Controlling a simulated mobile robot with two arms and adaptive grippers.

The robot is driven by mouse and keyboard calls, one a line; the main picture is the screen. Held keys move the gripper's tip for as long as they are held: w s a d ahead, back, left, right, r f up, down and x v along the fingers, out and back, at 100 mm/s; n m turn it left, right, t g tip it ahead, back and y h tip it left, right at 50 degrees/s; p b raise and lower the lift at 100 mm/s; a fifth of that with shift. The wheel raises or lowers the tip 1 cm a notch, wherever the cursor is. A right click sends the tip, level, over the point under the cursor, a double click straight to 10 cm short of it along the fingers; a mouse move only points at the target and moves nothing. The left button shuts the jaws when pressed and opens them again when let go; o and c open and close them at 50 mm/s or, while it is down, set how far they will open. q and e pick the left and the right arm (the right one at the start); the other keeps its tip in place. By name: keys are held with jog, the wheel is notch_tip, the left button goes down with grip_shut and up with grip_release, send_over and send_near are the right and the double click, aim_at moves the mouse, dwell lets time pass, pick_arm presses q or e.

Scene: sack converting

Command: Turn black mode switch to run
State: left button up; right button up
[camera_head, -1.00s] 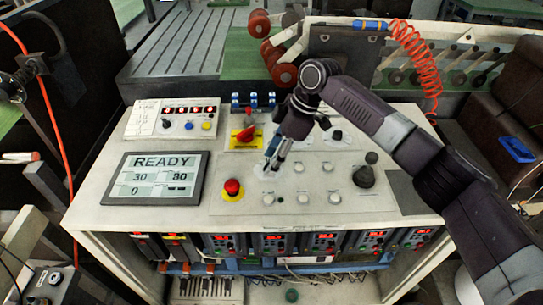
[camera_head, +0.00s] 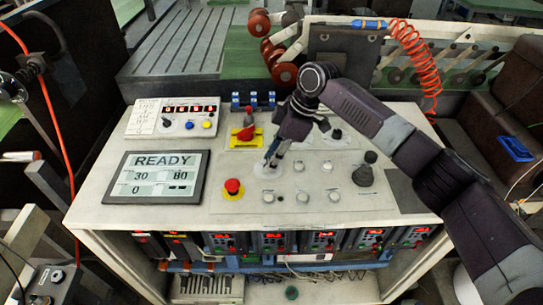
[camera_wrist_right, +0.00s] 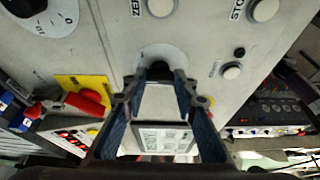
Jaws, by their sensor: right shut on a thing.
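The black mode switch (camera_wrist_right: 162,70) shows in the right wrist view as a small dark knob on a round pale plate. In the head view its round plate (camera_head: 262,171) is on the console's sloped panel, right of the red emergency button, and the knob is mostly hidden by my fingers. My right gripper (camera_head: 270,162) points down at the panel with its fingertips around the knob. The right wrist view shows both blue-grey fingers (camera_wrist_right: 164,76) closed in on the knob from either side. The knob's pointing direction cannot be read. My left gripper is out of view.
The red emergency button (camera_head: 233,187) is close left of the gripper. A red rotary handle on a yellow plate (camera_head: 243,139) stands behind it. The display (camera_head: 155,177) reads READY. White push buttons (camera_head: 300,197) and a black joystick (camera_head: 364,175) are to the right.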

jog(key=m+p, duration=0.2)
jog(key=p, duration=0.1)
jog(key=m+t+p, duration=0.1)
jog(key=m+p, duration=0.1)
jog(key=p, duration=0.1)
jog(key=m+t+p, duration=0.1)
jog(key=m+p, duration=0.1)
jog(key=p, duration=0.1)
jog(key=shift+s+a+r+h, duration=0.15)
jog(key=shift+s+r+h, duration=0.15)
jog(key=shift+r, duration=0.1)
jog(key=shift+f+m+t+h+p, duration=0.25)
jog(key=shift+m+t+p, duration=0.35)
jog(key=shift+m+p, duration=0.65)
jog(key=o, duration=1.2)
jog(key=shift+c, duration=0.2)
